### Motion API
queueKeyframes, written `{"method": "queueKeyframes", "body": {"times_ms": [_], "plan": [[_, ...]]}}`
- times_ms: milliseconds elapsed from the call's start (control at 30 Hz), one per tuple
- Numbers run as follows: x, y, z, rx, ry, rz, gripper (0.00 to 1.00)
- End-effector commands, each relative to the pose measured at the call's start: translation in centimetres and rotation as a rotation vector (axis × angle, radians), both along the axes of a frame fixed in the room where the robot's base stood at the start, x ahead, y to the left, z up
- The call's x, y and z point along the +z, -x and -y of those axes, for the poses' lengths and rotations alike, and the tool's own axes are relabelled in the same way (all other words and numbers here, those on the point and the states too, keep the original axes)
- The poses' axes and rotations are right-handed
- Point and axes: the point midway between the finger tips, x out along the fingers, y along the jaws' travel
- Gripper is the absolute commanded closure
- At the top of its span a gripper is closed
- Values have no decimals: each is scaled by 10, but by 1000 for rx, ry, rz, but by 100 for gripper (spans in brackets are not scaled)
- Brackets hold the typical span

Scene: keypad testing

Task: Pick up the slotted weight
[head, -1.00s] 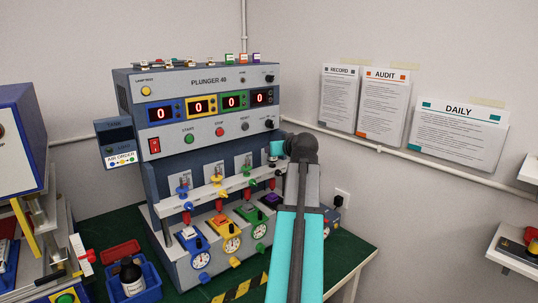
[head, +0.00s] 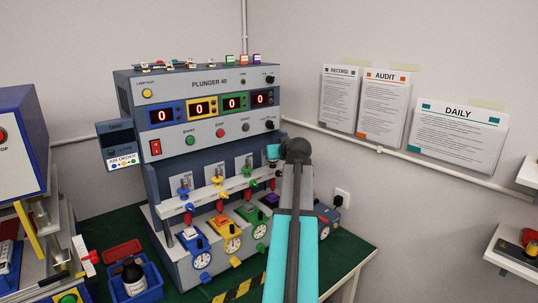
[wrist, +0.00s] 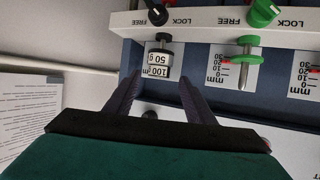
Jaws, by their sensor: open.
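The slotted weight (wrist: 158,59), a small pale cylinder with a dark top and a "50 g" label, shows in the wrist view at the black plunger, the end one of the row. A scale plate lies behind it. My gripper (wrist: 157,82) is open, with its two dark fingers on either side of the lower end of the weight in the picture. Nothing is held, and I cannot tell how deep the fingers reach. In the head view, my teal gripper (head: 274,152) is at the right end of the machine, and I cannot make out the weight clearly.
The green plunger (wrist: 245,62) is beside the weight, under the rail (wrist: 200,20) with its LOCK/FREE knobs. The Plunger 40 machine (head: 205,110) stands on a green bench (head: 340,255). Posters (head: 458,134) hang on the right wall. A blue bin (head: 146,283) sits front left.

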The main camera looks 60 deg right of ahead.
Motion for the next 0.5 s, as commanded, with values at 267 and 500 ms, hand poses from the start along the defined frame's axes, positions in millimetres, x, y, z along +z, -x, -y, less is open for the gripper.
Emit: {"method": "queueKeyframes", "body": {"times_ms": [267,500], "plan": [[-7,-13,12,0,0,0,50],[-7,-13,12,-1,1,1,50]]}}
